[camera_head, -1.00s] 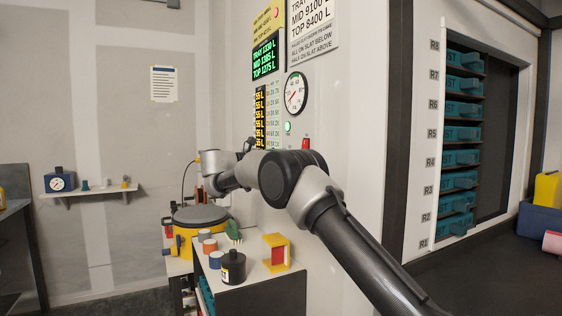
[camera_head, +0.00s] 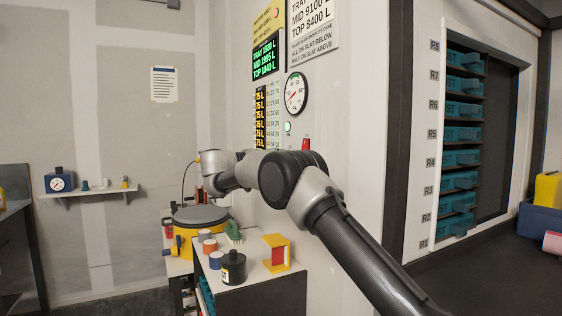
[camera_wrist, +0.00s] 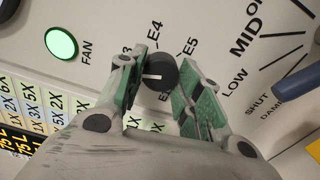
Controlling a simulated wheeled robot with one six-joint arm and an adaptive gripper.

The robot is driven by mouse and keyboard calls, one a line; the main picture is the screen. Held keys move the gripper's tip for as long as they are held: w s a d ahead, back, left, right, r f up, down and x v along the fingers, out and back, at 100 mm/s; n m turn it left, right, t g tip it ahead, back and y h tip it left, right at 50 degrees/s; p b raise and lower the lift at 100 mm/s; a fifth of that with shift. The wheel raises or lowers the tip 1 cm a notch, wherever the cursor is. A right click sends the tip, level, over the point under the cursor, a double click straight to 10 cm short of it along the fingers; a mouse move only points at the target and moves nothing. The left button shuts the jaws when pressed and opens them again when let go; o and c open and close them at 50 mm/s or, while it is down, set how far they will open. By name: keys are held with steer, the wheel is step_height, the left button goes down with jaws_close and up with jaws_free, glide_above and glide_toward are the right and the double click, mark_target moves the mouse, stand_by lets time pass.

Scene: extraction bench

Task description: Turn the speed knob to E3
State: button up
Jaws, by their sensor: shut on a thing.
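The black speed knob (camera_wrist: 162,71) shows in the wrist view on a pale panel, with a white pointer line on its face. The line points left in that view, towards the side of my left finger. E4 is printed above the knob and E5 to its upper right. A partly hidden label ending in 3 is at the upper left, and a cut-off E label is below. My gripper (camera_wrist: 160,88) is shut on the knob, with green finger pads on both sides. In the head view my arm hides the knob and the fingertips.
A lit green FAN button (camera_wrist: 61,42) is left of the knob; a blue-grey lever (camera_wrist: 300,80) is at the right. In the head view, a green-lettered display (camera_head: 265,60) and a round gauge (camera_head: 296,93) are above my arm. A crowded shelf with a black jar (camera_head: 233,268) is below.

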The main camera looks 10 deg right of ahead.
steer(key=shift+m, duration=1.5)
steer(key=shift+f, duration=0.1)
steer(key=o, duration=1)
steer(key=shift+a, duration=0.1)
steer(key=v, duration=1.2)
